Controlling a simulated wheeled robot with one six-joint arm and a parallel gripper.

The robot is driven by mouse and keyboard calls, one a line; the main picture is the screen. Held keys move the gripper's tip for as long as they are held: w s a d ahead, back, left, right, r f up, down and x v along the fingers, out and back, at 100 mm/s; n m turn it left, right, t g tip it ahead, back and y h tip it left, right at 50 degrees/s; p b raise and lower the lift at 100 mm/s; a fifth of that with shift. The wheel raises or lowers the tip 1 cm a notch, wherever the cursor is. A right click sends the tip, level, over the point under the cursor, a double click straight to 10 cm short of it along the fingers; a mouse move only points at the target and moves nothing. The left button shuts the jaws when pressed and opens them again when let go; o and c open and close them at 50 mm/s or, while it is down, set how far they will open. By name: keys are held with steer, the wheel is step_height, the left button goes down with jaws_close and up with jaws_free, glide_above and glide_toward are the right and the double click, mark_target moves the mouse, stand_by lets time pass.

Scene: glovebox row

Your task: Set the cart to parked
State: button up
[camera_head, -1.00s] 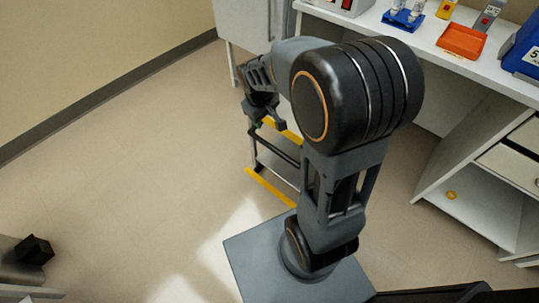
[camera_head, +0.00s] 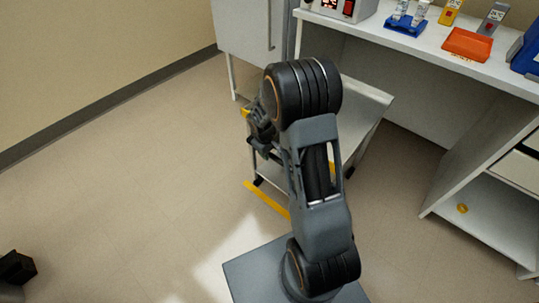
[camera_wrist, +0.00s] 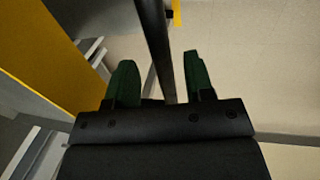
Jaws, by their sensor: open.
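The cart (camera_head: 366,101) has a pale grey top and stands partly under the bench, partly hidden behind my arm. Its dark handle bar (camera_head: 268,152) is at its near left side. My gripper (camera_wrist: 160,70) is open, with green fingers on either side of a dark bar (camera_wrist: 157,45) that looks like the handle. I cannot tell whether either finger touches it. In the head view my gripper is at the cart's near left end, largely hidden by my arm. Yellow floor tape (camera_head: 266,198) lies in front of the cart.
A white bench (camera_head: 385,38) holds a blue rack (camera_head: 405,24) and an orange tray (camera_head: 467,44). A grey cabinet (camera_head: 245,30) stands behind the cart. A shelf unit (camera_head: 490,215) is at right. The floor at left is clear except a black object (camera_head: 18,268) at the edge.

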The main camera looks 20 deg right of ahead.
steer(key=shift+d+f, duration=0.2)
steer(key=shift+f, duration=0.8)
jaws_close()
